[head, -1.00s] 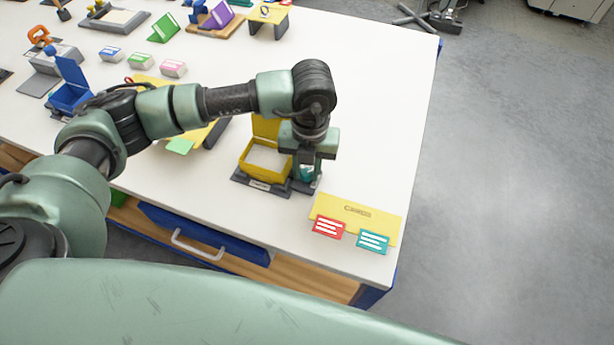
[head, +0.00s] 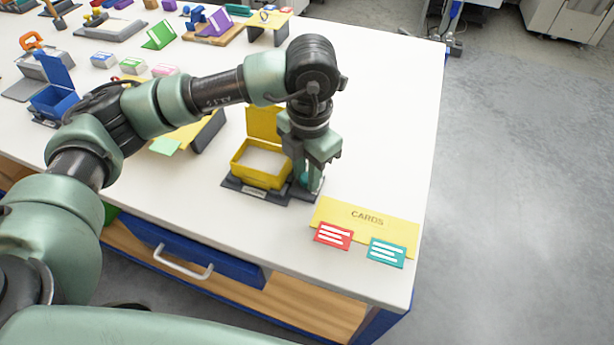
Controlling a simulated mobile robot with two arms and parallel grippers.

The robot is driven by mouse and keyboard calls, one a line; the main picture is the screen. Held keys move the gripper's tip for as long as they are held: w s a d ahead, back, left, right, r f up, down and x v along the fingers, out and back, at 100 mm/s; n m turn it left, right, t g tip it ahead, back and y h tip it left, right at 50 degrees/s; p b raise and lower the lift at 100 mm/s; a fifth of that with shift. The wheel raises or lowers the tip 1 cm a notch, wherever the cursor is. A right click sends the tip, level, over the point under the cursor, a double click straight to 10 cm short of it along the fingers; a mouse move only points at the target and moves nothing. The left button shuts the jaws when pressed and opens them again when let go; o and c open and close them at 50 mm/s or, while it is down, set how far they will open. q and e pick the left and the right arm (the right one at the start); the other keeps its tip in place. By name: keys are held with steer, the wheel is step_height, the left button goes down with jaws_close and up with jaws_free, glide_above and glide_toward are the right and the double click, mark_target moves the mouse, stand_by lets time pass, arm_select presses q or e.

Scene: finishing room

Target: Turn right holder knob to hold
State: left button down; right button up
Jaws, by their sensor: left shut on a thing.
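A holder with a dark base (head: 230,184) stands near the front right part of the white table. It carries an open yellow box (head: 258,175) with its lid raised and a pale inside. A small teal knob (head: 304,180) is at the right end of the base, mostly hidden by my left gripper (head: 308,184). This gripper points down and is shut on the knob. The knob's exact angle cannot be read. My right gripper is not in view.
A yellow CARDS mat (head: 368,217) lies right of the holder, with a red card (head: 333,236) and a teal card (head: 386,251). A blue open box (head: 54,100) stands at the left. The table's right side is clear.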

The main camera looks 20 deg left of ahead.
arm_select(q)
steer(key=shift+r, duration=0.1)
stand_by(0.4)
steer(key=c, duration=1.1)
jaws_free()
steer(key=shift+c, duration=0.2)
